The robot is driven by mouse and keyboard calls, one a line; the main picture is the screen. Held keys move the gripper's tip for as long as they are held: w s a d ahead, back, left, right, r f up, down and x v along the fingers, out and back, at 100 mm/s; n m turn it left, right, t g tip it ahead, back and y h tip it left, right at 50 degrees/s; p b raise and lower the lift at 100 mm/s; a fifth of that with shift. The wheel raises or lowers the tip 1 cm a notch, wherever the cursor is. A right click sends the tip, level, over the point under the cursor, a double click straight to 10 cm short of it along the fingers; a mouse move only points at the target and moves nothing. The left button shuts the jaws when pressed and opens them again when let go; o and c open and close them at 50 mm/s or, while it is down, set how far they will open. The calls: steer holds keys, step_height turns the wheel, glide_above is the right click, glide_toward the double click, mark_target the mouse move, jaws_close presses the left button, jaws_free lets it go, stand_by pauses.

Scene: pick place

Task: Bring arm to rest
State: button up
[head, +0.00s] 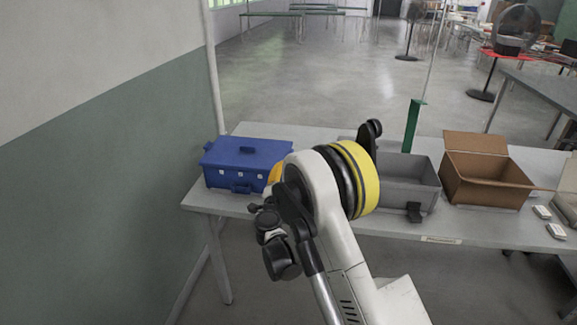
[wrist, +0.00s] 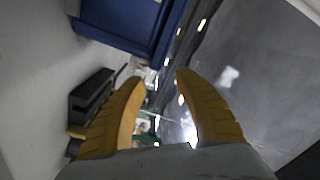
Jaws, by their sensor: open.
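My gripper (wrist: 160,77) shows in the wrist view with its two yellow fingers spread apart and nothing between them. In the head view my arm is bent in front of the table and hides most of the gripper. A bit of orange-yellow beside the blue toolbox may be a finger. The blue toolbox (head: 240,161) stands closed on the left end of the table (head: 320,133). A blue surface, likely the same toolbox (wrist: 125,30), shows at the top of the wrist view, apart from the fingers.
A grey bin (head: 408,178) and an open cardboard box (head: 484,182) stand on the table to the right, with small white items (head: 556,231) near its front edge. A green post (head: 412,125) rises behind the bin. A wall (head: 100,150) closes off the left.

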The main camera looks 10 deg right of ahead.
steer(key=shift+s+a, duration=0.1)
steer(key=shift+s, duration=0.15)
step_height(320, 180, up, 15)
steer(key=s+a+n+t+y, duration=0.1)
steer(key=a+n+t+y, duration=0.1)
steer(key=n+y, duration=0.3)
steer(key=s+a+r+n+g+y, duration=0.2)
steer(key=s+r+n+y, duration=0.2)
steer(key=s+r+n, duration=0.3)
steer(key=s+d+f+n+g+h, duration=0.1)
steer(key=s+d+f+g, duration=0.2)
steer(key=s, duration=0.8)
steer(key=s+d+f+n+g+h, duration=0.1)
steer(key=s+d+f+g, duration=0.2)
steer(key=s, duration=0.9)
steer(key=s+d+f+n+g+h, duration=0.1)
steer(key=s+d+f+g, duration=0.3)
steer(key=s, duration=0.8)
step_height(320, 180, down, 2)
steer(key=d, duration=0.3)
steer(key=shift+f, duration=0.25)
